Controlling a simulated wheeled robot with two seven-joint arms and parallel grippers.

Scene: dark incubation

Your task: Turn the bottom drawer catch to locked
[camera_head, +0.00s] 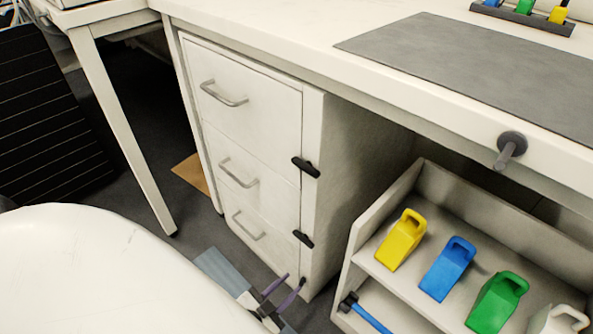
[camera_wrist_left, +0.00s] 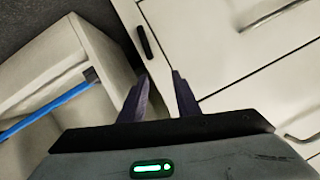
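The white cabinet (camera_head: 245,95) has three drawers with bar handles and black catches along its right edge. The upper catch (camera_head: 305,167) and middle catch (camera_head: 303,239) lie across the gap between drawer front and frame. The bottom catch (camera_head: 302,281) is small and partly covered by my finger in the head view. My right gripper is out of view.
A low white shelf (camera_head: 347,262) stands right of the cabinet, holding yellow (camera_head: 402,240), blue (camera_head: 447,268) and green (camera_head: 497,302) containers and a blue-handled tool (camera_head: 368,316). The desktop (camera_head: 260,25) overhangs, with a dark knob (camera_head: 511,145) on its front edge.

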